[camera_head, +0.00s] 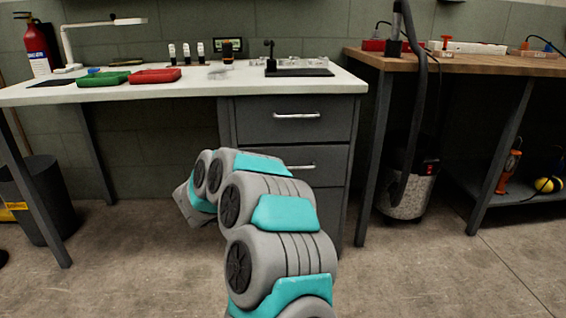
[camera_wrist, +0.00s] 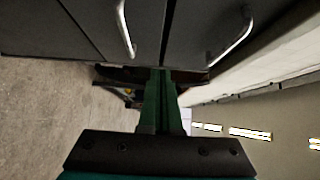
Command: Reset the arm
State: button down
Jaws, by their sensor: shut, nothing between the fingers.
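My arm, grey and teal, rises from the bottom of the head view and folds to the left in front of the drawer cabinet. My gripper shows in the wrist view (camera_wrist: 160,100) as two dark green fingers lying side by side, shut and empty. In the head view the fingers are hidden behind my arm. In the wrist view two drawer handles show beyond the fingers, one at the upper middle (camera_wrist: 124,30) and one at the upper right (camera_wrist: 235,38). I cannot tell how far the fingertips are from the cabinet.
The dark drawer cabinet (camera_head: 290,123) stands under the white workbench (camera_head: 200,85), which bears a red tray (camera_head: 155,76) and a green tray (camera_head: 103,79). A wooden bench (camera_head: 470,64) and a vacuum (camera_head: 408,190) stand right. A bin (camera_head: 42,200) stands left. The floor (camera_head: 420,270) is clear at front right.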

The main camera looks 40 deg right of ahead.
jog(key=w+a+r+n+t+y+p, duration=0.1)
jog(key=w+a+r+n+t+y, duration=0.35)
jog(key=a, duration=0.35)
jog(key=w+a+r+n+t+y+p, duration=0.2)
jog(key=w+a+r+n+t+y, duration=0.15)
jog(key=w+a+n+t, duration=0.35)
jog(key=s+a+n+g+y+p, duration=0.1)
jog(key=s+a+n+y, duration=0.3)
jog(key=a, duration=0.3)
jog(key=s+a+n+g+y, duration=0.1)
jog(key=s+a+n+y, duration=0.2)
jog(key=a, duration=0.4)
jog(key=s+a+n+g+y+p, duration=0.1)
jog(key=s+a+n+g+y, duration=0.1)
jog(key=s+a+n+y, duration=0.35)
jog(key=s+a+f+n+g+p, duration=0.1)
jog(key=s+a+f+n+g, duration=0.15)
jog(key=s+a, duration=0.4)
jog(key=s+d+f+n+g+h+p, duration=0.1)
jog(key=s+d+n+g, duration=0.1)
jog(key=s, duration=1)
jog(key=s+d+f+n+g+h+p, duration=0.1)
jog(key=s+d+g, duration=0.3)
jog(key=s, duration=0.8)
jog(key=s+d+f+n+g+h+p, duration=0.1)
jog(key=s+n+g, duration=0.3)
jog(key=s, duration=0.8)
jog(key=shift+s+d+f+g, duration=0.15)
jog(key=shift+d+f+g, duration=0.25)
jog(key=shift+d+f, duration=0.4)
